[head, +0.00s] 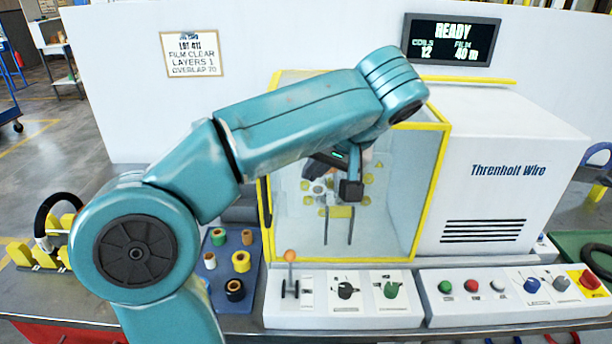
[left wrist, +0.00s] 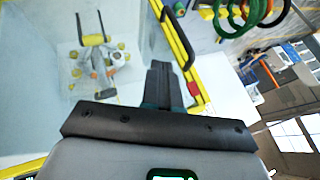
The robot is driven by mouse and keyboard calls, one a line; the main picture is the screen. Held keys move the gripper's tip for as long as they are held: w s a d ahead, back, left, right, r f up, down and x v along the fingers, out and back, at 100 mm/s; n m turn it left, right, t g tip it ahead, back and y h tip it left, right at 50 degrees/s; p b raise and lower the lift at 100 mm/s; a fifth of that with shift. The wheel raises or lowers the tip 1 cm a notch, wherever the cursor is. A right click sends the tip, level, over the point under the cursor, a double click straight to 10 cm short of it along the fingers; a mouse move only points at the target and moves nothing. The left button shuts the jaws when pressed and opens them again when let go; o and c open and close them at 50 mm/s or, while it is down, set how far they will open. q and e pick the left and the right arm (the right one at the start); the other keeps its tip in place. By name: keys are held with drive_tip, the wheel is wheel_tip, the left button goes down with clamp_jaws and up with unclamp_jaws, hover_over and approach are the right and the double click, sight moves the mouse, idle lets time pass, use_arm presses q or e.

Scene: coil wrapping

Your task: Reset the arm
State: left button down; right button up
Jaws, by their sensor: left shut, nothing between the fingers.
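My left arm comes in from the left of the head view and bends over in front of the yellow-framed clear enclosure (head: 430,190). My left gripper (head: 350,190) hangs in front of the enclosure, pointing down; its fingers are shut and hold nothing. In the left wrist view the shut fingers (left wrist: 162,82) lie beside the enclosure's yellow frame edge (left wrist: 172,35). A small fixture with yellow knobs (left wrist: 97,60) shows inside the enclosure.
A control panel (head: 345,310) with an orange-topped lever (head: 290,256) and knobs runs below the enclosure. A second panel (head: 520,312) has several buttons. A blue tray (head: 224,270) holds several film rolls (head: 241,261). The display (head: 451,40) reads READY, coils 12, film 40 m.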

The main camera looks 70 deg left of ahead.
use_arm(q)
drive_tip(key=w+d+f+m+t+h, duration=0.15)
drive_tip(key=w+d+f+m, duration=0.25)
drive_tip(key=w+d+f, duration=0.6)
drive_tip(key=w+d+f+m+t+h, duration=0.1)
drive_tip(key=w+d+f+m+h, duration=0.35)
drive_tip(key=f, duration=0.95)
drive_tip(key=d+f+m+h, duration=0.3)
drive_tip(key=d+f, duration=0.9)
drive_tip(key=f, duration=0.4)
drive_tip(key=s+d+f+h, duration=0.1)
drive_tip(key=s+d+f, duration=0.3)
drive_tip(key=s+f, duration=0.2)
drive_tip(key=s+d+f+n+h, duration=0.1)
drive_tip(key=s+d+f, duration=0.3)
drive_tip(key=f, duration=0.3)
drive_tip(key=shift+s+d+f, duration=0.15)
drive_tip(key=shift+s+d, duration=0.1)
drive_tip(key=shift+s, duration=0.6)
